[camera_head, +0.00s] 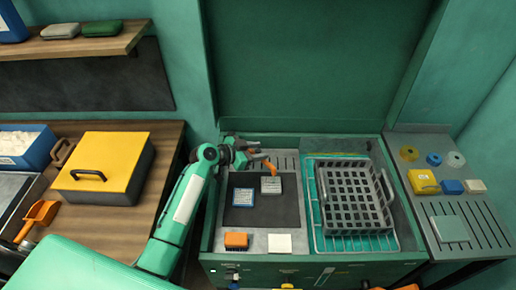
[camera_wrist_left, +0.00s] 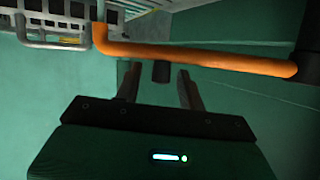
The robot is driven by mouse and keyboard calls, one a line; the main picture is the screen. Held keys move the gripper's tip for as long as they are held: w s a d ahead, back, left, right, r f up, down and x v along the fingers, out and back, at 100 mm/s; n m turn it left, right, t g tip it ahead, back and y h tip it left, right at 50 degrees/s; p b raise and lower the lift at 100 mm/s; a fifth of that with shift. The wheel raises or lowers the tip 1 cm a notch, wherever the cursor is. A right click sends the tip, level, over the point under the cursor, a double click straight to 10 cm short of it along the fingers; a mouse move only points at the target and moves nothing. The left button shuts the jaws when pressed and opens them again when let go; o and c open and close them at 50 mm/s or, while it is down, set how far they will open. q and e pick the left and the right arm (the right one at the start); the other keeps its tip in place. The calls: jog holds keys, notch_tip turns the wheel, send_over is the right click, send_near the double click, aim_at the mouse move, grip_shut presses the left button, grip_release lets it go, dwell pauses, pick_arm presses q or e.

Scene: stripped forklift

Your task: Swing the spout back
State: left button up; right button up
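The orange spout (camera_head: 268,166) stands at the back of the green work unit, with its end bent down over a small grey block (camera_head: 271,185). My left gripper (camera_head: 248,153) is beside the spout's base end. In the wrist view its two fingers (camera_wrist_left: 157,88) are apart on either side of the stub; I cannot tell whether they touch the spout. My right gripper is out of view.
A grey basket (camera_head: 350,197) sits in the rack on the right. A dark mat (camera_head: 262,214) holds a blue-and-white block (camera_head: 243,197). An orange brush or sponge (camera_head: 236,240) and white pad (camera_head: 280,243) lie in front. A yellow-topped box (camera_head: 103,160) stands on the left bench.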

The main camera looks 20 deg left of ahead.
pick_arm(q)
jog(key=shift+w+d+f, duration=0.15)
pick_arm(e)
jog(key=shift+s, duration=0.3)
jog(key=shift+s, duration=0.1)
pick_arm(q)
grip_shut()
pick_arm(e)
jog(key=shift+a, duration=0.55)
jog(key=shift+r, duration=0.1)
